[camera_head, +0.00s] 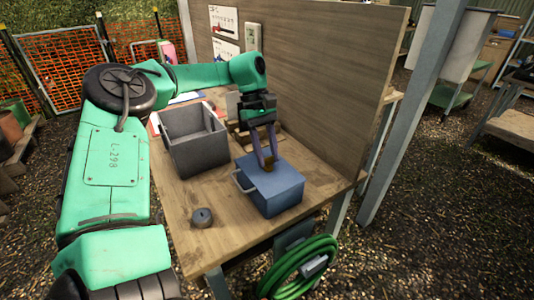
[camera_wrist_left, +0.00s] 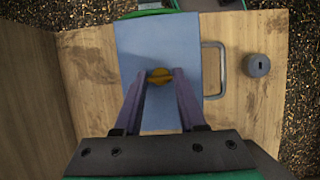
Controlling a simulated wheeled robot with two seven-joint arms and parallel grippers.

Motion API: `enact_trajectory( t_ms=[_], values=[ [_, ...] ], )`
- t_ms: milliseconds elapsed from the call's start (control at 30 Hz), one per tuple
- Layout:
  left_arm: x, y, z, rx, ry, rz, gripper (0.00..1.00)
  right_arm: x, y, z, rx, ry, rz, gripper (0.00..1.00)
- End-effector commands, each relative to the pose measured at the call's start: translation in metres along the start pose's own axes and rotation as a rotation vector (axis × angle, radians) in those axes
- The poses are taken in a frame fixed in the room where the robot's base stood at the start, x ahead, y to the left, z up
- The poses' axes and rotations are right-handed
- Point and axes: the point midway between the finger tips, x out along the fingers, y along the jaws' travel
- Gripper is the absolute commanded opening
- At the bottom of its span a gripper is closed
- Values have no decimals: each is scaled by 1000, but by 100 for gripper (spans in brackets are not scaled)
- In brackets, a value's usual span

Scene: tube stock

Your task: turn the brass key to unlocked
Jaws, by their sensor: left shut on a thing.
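A blue box (camera_head: 279,195) with a grey side handle stands on the wooden workbench; its flat top also shows in the left wrist view (camera_wrist_left: 135,50). The brass key (camera_wrist_left: 160,76) sits in the middle of the box top, seen from above as a round brass shape with a darker bar across it. My left gripper (camera_head: 267,165) points down at the box top, and its fingertips (camera_wrist_left: 160,80) are shut on the brass key. The fingers hide part of the key in the head view. I cannot tell the lock's state. My right gripper is not in view.
A grey open bin (camera_head: 195,158) stands on the bench behind and left of the box. A small grey cylinder (camera_head: 203,217) is near the bench's front left. A wooden panel (camera_head: 330,70) rises behind. A green hose (camera_head: 300,268) hangs below the front edge.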

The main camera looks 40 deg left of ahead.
Motion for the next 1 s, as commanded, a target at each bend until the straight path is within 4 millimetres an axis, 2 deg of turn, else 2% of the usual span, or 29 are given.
enact_trajectory(
  t_ms=[367, 400, 467, 833, 933, 1000],
  values=[
    [-1, 1, 0, 7, 2, 2, 0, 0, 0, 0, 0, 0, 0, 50],
    [-1, 1, 0, 7, 2, 2, 47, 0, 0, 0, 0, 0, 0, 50],
    [-1, 1, 0, 7, 1, 2, 70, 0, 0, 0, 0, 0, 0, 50],
    [-4, 0, 0, 4, 1, -1, 70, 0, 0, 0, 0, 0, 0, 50],
    [-16, 1, -1, 3, 4, 0, 70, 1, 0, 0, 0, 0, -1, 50],
    [-30, 1, -1, 3, 5, 2, 70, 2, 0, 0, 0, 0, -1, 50]
  ],
)
